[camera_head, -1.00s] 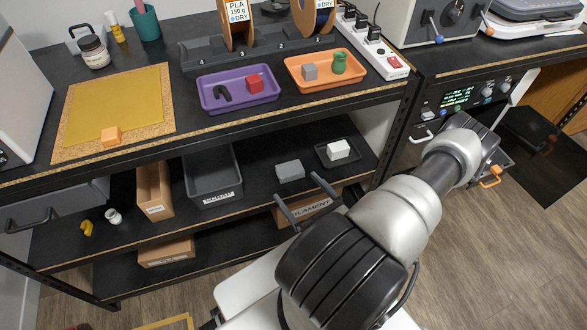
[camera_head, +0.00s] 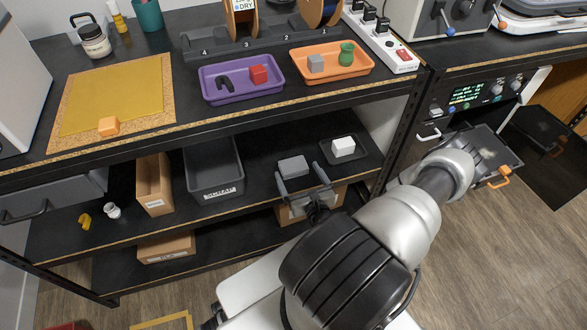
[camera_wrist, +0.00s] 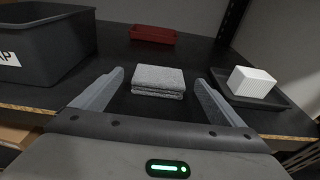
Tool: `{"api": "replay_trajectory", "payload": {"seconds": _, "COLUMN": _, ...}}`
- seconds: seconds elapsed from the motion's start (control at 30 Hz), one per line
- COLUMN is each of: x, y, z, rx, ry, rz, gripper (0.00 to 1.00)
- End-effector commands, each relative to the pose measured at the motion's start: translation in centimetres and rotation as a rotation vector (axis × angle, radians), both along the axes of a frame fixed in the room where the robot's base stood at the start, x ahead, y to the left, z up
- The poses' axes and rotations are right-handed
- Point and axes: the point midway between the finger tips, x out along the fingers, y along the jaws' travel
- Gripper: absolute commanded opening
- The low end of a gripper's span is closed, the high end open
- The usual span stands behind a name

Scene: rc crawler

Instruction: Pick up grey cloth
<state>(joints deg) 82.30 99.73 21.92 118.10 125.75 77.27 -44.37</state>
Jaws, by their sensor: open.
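The grey cloth (camera_head: 292,166) is a folded, layered stack lying on the black middle shelf. In the wrist view the cloth (camera_wrist: 158,82) sits centred ahead, between the lines of the two fingers. My gripper (camera_head: 301,175) is open at the shelf's front edge, its fingers reaching over the shelf towards the cloth. In the wrist view my gripper (camera_wrist: 158,82) has one finger to each side of the cloth, with gaps between; nothing is held. Whether the fingertips overlap the cloth's near edge is hard to tell.
A black tray (camera_head: 365,158) with a white block (camera_head: 343,147) is close right of the cloth. A dark grey bin (camera_head: 214,185) stands to its left. A red tray (camera_wrist: 153,39) lies farther back. The upper shelf edge (camera_head: 300,107) overhangs above.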

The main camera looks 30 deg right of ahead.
Motion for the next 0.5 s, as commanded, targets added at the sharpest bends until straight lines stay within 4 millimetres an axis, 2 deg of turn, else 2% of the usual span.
{"api": "replay_trajectory", "payload": {"seconds": 0.3, "x": 3.9, "y": -1.0, "z": -1.1, "rx": -0.003, "ry": -0.001, "rz": -0.002, "gripper": 0.92}}
{"api": "replay_trajectory", "payload": {"seconds": 0.5, "x": 4.9, "y": -1.2, "z": -1.1, "rx": -0.001, "ry": -0.001, "rz": 0.0, "gripper": 0.92}}
